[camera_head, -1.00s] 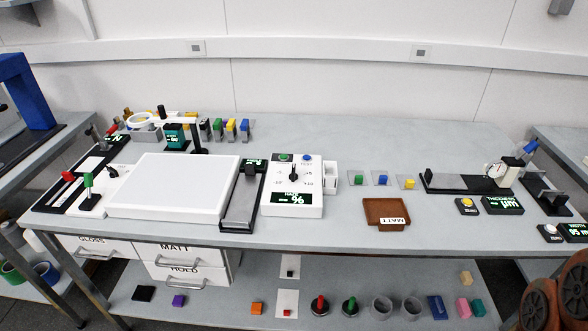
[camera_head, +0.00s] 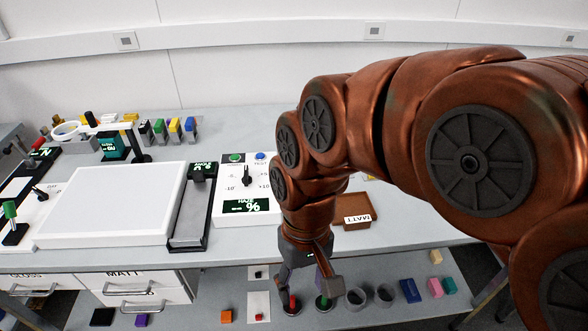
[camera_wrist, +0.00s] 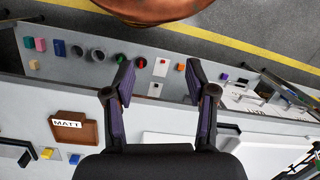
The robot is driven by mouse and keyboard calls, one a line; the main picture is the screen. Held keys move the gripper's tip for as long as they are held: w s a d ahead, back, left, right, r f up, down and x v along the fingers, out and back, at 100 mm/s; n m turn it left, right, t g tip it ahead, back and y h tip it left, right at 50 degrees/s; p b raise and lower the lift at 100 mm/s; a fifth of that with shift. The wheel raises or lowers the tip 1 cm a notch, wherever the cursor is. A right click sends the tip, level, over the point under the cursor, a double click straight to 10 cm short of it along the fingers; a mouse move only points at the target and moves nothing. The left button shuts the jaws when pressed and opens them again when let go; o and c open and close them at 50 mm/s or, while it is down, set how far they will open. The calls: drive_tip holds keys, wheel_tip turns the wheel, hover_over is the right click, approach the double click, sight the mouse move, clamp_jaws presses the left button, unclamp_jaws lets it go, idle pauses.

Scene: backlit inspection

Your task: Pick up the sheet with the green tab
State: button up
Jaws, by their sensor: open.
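I cannot see the sheet with the green tab in either current view; my arm covers that stretch of bench in the head view. Two small grey sheets show at the lower left of the wrist view, one with a blue tab (camera_wrist: 75,158) and one with a yellow tab (camera_wrist: 46,153). My gripper (camera_head: 309,284) is open and empty, pointing down at the front edge of the bench. In the wrist view its fingers (camera_wrist: 160,85) are spread with nothing between them, and its body hides the bench beside the blue tab.
A brown tray marked MATT (camera_head: 355,211) lies near my forearm. A white panel (camera_head: 110,205) and a dial box (camera_head: 247,185) stand to the left. Several small upright pieces (camera_head: 174,132) stand at the back. The lower shelf holds pegs, cups (camera_head: 385,295) and blocks.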

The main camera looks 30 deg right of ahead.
drive_tip(key=w+a+m+y+b, duration=0.2)
drive_tip(key=w+a+m+y, duration=0.1)
drive_tip(key=w, duration=0.5)
drive_tip(key=w+d+m+t+y+b, duration=0.25)
drive_tip(key=w+d+m, duration=0.2)
drive_tip(key=w, duration=0.35)
drive_tip(key=w+d+m+t+y+b, duration=0.1)
drive_tip(key=w+d+m+y+b, duration=0.3)
drive_tip(key=w, duration=0.4)
drive_tip(key=w+d+f+m+t+b, duration=0.1)
drive_tip(key=w+d+f+m+t, duration=0.1)
drive_tip(key=d, duration=0.6)
drive_tip(key=w+d+f+m+t, duration=0.1)
drive_tip(key=d+f+m+t, duration=0.2)
drive_tip(key=d+m, duration=0.4)
drive_tip(key=w+d+f+m+t+b, duration=0.1)
drive_tip(key=d+f+m, duration=0.3)
drive_tip(key=d, duration=0.7)
drive_tip(key=shift+w+f+m+t+b, duration=0.25)
drive_tip(key=shift+w+f+t+b, duration=0.1)
drive_tip(key=shift+w+t, duration=0.4)
drive_tip(key=shift+h, duration=0.25)
drive_tip(key=shift+p+x, duration=0.3)
drive_tip(key=shift+x, duration=3.45)
clamp_jaws()
